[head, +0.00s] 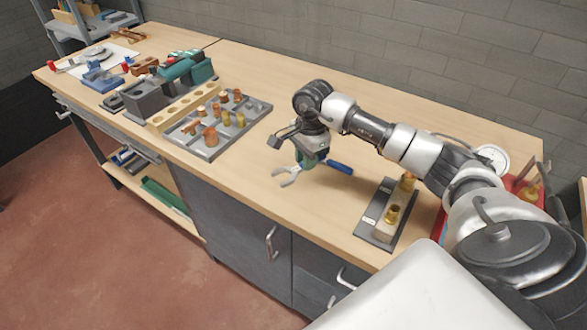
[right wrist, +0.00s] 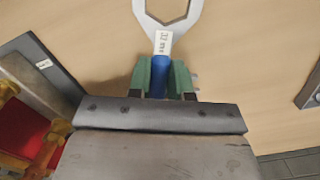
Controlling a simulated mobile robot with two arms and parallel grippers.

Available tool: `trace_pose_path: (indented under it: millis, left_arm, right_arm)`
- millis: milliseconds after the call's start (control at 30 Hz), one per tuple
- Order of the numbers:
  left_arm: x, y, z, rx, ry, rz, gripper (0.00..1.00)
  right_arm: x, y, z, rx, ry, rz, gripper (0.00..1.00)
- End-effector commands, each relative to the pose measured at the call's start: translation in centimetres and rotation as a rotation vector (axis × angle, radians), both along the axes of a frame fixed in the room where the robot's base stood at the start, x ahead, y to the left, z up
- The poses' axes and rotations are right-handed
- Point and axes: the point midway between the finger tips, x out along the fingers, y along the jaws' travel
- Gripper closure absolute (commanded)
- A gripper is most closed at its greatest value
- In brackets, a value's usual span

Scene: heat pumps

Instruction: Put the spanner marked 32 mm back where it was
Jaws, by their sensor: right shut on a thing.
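My right gripper (head: 312,160) is over the bare middle of the workbench, with its green fingers shut on a spanner. The spanner's silver open jaw (head: 285,176) points left and its blue handle (head: 340,167) sticks out to the right. In the right wrist view the green fingers (right wrist: 160,78) grip the blue handle below the spanner's silver head (right wrist: 150,22). A white label (right wrist: 163,43) there seems to read 32 mm. The spanner looks close to the bench top; I cannot tell whether it touches. My left gripper is not in view.
A dark plate (head: 366,233) with brass fittings lies right of the gripper. A red tray (head: 512,184) and a white gauge (head: 493,156) are behind my arm. A grey tray (head: 207,153) of copper and brass fittings and a wooden block (head: 185,107) stand left. The bench between is clear.

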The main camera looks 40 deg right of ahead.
Motion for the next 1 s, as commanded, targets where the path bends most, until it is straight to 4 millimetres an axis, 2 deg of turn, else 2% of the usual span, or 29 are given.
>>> trace_pose_path:
  millis: [33, 200, 367, 600, 933, 967, 1000]
  left_arm:
    - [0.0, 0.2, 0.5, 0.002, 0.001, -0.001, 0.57]
    - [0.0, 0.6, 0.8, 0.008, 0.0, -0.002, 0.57]
    - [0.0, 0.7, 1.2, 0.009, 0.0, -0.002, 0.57]
    - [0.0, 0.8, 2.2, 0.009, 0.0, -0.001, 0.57]
    - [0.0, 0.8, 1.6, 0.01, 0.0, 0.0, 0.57]
    - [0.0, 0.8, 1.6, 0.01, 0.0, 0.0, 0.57]
    - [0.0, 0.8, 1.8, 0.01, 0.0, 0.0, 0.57]
  right_arm:
    - [0.6, 0.8, -0.2, 0.004, 0.0, 0.002, 1.0]
    - [1.8, 1.9, -1.4, 0.0, 0.0, 0.002, 1.0]
    - [1.9, 2.0, -2.5, -0.001, 0.001, 0.0, 1.0]
    - [1.9, 2.0, -5.5, 0.0, 0.001, 0.002, 1.0]
    - [1.9, 1.9, -6.0, -0.002, -0.001, 0.002, 1.0]
    - [1.8, 2.0, -6.1, -0.002, 0.0, 0.002, 0.79]
    - [1.8, 2.0, -5.9, -0.002, 0.0, 0.002, 0.73]
